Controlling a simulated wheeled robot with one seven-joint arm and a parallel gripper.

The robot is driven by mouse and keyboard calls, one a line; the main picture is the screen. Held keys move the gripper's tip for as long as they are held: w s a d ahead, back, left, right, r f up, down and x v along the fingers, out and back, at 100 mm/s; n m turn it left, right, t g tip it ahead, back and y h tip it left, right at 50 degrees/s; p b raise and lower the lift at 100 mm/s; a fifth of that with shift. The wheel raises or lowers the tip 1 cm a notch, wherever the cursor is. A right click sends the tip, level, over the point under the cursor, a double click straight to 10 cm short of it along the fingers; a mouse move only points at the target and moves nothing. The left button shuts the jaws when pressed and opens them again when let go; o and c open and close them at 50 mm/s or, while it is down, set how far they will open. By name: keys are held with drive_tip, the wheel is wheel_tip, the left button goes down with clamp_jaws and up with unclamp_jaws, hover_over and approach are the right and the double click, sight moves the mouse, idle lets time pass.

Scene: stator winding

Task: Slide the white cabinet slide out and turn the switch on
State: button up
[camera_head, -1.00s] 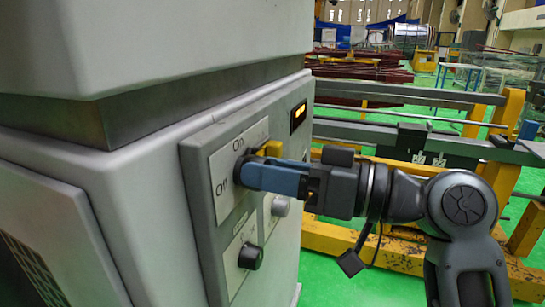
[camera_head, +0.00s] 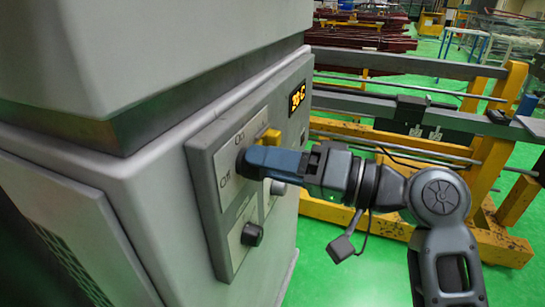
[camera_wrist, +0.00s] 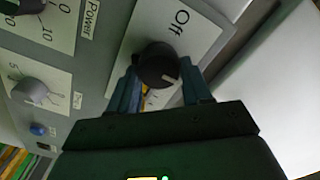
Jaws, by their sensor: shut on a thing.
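The switch is a round black knob (camera_wrist: 157,66) on a white On/Off plate (camera_head: 230,165) on the pale cabinet's side. The wrist view shows "Off" beside the knob, and its light pointer mark faces away from that word. My gripper (camera_head: 250,161) is shut on the knob, its blue fingers on either side. In the head view the fingers hide most of the knob. A yellow piece (camera_head: 269,137) shows just above the fingers. The white cabinet (camera_head: 110,190) fills the left of the head view; I cannot tell which part of it is the slide.
A yellow and grey metal frame (camera_head: 400,210) stands close behind my arm. Green floor is open at the lower right.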

idle(0.4)
drive_tip(key=o, duration=1.1)
drive_tip(key=shift+c, duration=0.2)
drive_tip(key=b+v, duration=0.1)
drive_tip(key=v, duration=0.6)
drive_tip(key=shift+s+d+b, duration=0.15)
drive_tip(key=shift+d+b, duration=0.2)
drive_tip(key=shift+b, duration=0.05)
